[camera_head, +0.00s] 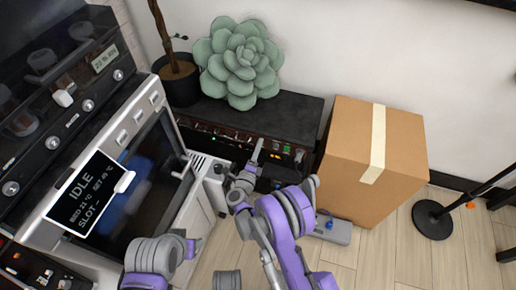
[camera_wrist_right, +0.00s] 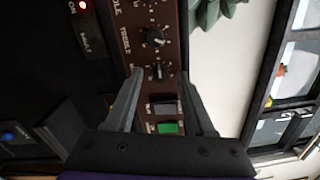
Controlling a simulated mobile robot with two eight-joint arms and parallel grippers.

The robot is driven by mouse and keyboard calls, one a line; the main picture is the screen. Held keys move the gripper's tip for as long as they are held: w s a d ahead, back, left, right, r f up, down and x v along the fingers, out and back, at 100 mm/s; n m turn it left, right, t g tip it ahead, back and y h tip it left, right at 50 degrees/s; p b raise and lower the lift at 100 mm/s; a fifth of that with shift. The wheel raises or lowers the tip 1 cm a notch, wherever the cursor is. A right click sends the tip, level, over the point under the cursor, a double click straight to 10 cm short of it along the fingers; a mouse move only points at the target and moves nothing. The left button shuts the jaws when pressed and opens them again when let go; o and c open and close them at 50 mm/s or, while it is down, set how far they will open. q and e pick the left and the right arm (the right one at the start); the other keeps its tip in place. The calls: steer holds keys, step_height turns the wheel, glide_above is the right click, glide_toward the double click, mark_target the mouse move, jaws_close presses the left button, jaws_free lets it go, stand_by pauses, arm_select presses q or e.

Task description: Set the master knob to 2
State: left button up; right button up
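The amplifier (camera_head: 268,118) is a black box against the wall with a brown control panel on its front. In the right wrist view the panel (camera_wrist_right: 125,15) carries black knobs with white scale marks. My right gripper (camera_wrist_right: 160,76) is open, its two grey fingers apart. A black knob (camera_wrist_right: 158,72) shows between the fingertips, below the knob by the "TREBLE" label (camera_wrist_right: 156,38); contact is unclear. Its label is partly hidden and its pointer setting is too small to read. In the head view my right gripper (camera_head: 254,158) is in front of the panel. My left arm shows, but its gripper does not.
A green lit switch (camera_wrist_right: 168,128) is close to the right gripper's fingers. A cardboard box (camera_head: 372,150) stands right of the amplifier. An oven-like machine (camera_head: 128,185) with an "IDLE" display stands at left.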

steer(key=p+v, duration=0.1)
steer(key=v, duration=0.9)
steer(key=shift+s+p, duration=0.35)
steer(key=shift+s, duration=0.05)
steer(key=shift+a, duration=0.15)
